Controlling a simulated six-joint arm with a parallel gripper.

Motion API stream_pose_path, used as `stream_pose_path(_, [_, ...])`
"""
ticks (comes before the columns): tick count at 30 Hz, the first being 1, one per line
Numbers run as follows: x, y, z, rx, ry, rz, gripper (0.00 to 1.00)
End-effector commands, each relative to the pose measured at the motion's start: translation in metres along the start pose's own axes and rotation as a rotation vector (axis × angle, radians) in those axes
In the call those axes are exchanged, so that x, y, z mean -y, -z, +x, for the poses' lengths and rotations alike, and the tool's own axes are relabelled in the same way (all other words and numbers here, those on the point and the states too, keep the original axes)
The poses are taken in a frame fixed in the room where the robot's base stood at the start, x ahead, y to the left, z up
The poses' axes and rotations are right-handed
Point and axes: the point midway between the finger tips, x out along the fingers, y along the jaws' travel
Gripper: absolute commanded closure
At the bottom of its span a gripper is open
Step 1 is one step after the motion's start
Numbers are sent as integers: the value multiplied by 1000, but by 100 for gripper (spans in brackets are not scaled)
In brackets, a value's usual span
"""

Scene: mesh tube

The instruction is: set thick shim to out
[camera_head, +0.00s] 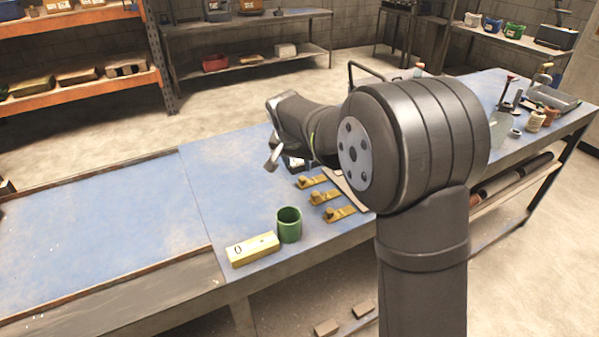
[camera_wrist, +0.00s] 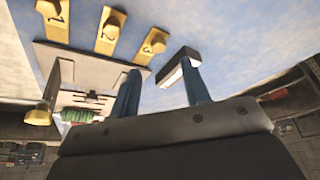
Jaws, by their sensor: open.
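My gripper (camera_wrist: 163,70) is open, its two blue fingers apart in the wrist view. A dark block with a pale face (camera_wrist: 179,69) shows at the right finger's tip; I cannot tell whether it is a shim or whether it touches the finger. In the head view my gripper is mostly hidden behind my arm, low over the blue table. Three yellow numbered pieces stand in a row near it: one (camera_head: 312,182), a second (camera_head: 323,197) and a third (camera_head: 338,214). A yellow block marked 0 (camera_head: 252,249) lies near the front edge. No shim is clearly identifiable.
A green cup (camera_head: 289,225) stands beside the 0 block. A pale grey plate (camera_wrist: 90,72) lies beside the numbered pieces in the wrist view. Tools and small jars (camera_head: 535,120) crowd the table's far right. The blue table's left part (camera_head: 100,230) is clear.

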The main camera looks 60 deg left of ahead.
Motion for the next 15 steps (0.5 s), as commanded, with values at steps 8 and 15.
stream_pose_path(8, [1, 0, -66, -2, 3, 0, 57])
stream_pose_path(15, [0, 0, -94, -1, 1, 0, 57])
